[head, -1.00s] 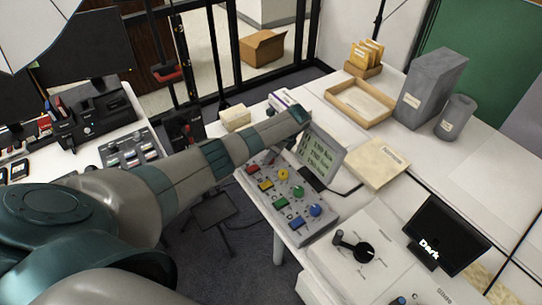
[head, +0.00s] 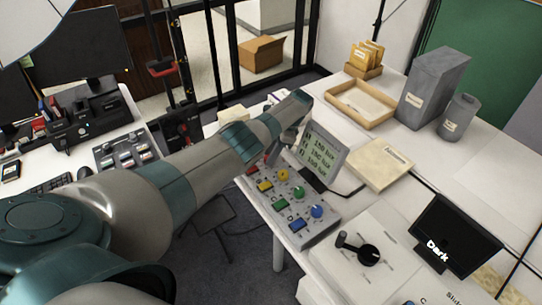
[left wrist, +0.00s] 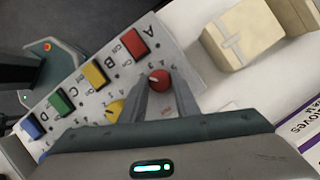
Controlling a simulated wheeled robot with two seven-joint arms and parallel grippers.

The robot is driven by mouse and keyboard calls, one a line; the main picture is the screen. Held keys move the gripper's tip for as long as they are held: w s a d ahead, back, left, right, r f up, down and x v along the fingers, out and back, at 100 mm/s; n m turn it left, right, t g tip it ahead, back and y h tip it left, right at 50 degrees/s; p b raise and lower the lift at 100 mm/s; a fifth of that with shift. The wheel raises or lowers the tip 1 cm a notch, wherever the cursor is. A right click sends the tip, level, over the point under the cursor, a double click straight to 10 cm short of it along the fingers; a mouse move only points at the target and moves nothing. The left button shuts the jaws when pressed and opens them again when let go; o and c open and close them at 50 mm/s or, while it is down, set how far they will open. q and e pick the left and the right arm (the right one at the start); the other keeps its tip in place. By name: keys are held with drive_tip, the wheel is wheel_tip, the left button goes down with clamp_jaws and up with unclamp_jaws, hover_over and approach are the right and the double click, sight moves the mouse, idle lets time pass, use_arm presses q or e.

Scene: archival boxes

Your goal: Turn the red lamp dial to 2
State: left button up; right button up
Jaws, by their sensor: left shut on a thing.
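The grey control panel (head: 318,228) stands on the white table, with a row of red, yellow, green and blue buttons and a row of matching dials. In the left wrist view the red dial (left wrist: 159,79) sits beside the red button (left wrist: 134,43) and the letter A. My left gripper (left wrist: 158,88) is shut on the red dial, one finger on each side. Its pointer mark shows, but I cannot tell which number it meets. In the head view my left gripper (head: 274,154) hides the red dial. My right gripper is not in view.
A display (head: 318,150) with lines of green text stands behind the panel. A cream box (head: 381,163) lies to its right. The yellow dial (left wrist: 114,111) is close to my fingers.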

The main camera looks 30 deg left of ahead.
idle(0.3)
use_arm(q)
drive_tip(key=o, duration=1)
drive_tip(key=shift+r, duration=0.1)
drive_tip(key=shift+w+d+r, duration=0.15)
drive_tip(key=shift+w+r, duration=0.05)
drive_tip(key=shift+r, duration=0.3)
drive_tip(key=shift+b+v, duration=0.75)
drive_tip(key=shift+v, duration=7.25)
drive_tip(key=shift+s, duration=0.2)
